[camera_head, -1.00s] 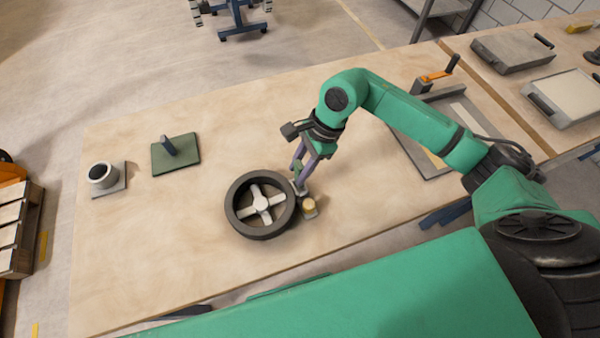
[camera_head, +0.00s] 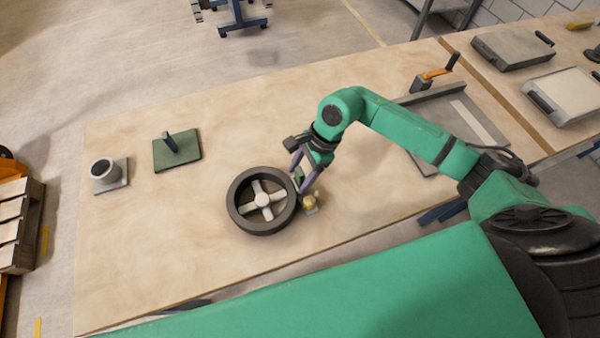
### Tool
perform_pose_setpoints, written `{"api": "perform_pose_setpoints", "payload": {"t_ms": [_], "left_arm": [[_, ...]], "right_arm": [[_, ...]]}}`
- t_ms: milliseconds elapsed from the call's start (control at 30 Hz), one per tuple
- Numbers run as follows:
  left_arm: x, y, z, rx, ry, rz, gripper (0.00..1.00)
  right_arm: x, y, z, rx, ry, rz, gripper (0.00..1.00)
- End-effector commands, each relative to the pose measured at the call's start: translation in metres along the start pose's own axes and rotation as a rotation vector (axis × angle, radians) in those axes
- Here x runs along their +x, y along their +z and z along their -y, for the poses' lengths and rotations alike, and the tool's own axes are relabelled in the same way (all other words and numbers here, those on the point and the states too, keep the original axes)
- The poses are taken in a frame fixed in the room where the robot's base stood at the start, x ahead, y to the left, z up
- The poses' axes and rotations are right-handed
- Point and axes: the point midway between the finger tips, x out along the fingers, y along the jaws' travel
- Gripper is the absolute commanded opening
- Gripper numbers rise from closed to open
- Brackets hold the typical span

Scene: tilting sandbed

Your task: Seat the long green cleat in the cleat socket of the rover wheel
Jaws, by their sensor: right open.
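The rover wheel (camera_head: 236,212) lies flat on the table, a dark ring with a pale spoked hub. My right gripper (camera_head: 299,181) is at the wheel's right edge, pointing down, with its purple fingers apart. A small green piece (camera_head: 299,174), apparently the long green cleat, shows between or just behind the fingers, next to the rim. I cannot tell whether it sits in the cleat socket, as the fingers hide that spot. My left gripper is not in view.
A small block with a brass-coloured top (camera_head: 310,203) stands close to the wheel's right side. A green plate with an upright handle (camera_head: 185,157) and a grey cup on a base (camera_head: 107,178) are at the left. A grey tray (camera_head: 425,165) lies at the right.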

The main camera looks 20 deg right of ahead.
Motion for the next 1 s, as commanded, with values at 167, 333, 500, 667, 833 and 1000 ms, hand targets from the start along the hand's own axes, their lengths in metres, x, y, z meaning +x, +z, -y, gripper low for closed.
{"api": "perform_pose_setpoints", "payload": {"t_ms": [167,333,500,667,833,1000], "left_arm": [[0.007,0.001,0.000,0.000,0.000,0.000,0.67],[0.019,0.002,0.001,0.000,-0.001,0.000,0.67],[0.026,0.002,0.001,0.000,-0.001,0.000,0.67],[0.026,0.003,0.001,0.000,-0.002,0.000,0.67],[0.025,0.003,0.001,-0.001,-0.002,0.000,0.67],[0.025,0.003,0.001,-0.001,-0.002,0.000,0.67]], "right_arm": [[-0.025,-0.001,0.002,-0.002,-0.006,-0.002,0.67],[-0.073,-0.002,0.002,-0.001,-0.008,-0.003,0.67],[-0.110,0.000,0.001,0.000,-0.003,-0.001,0.67],[-0.122,0.001,0.000,-0.001,0.000,0.001,0.67],[-0.122,0.001,0.000,0.000,0.000,0.001,0.67],[-0.122,0.001,0.000,0.000,0.000,0.001,0.67]]}}
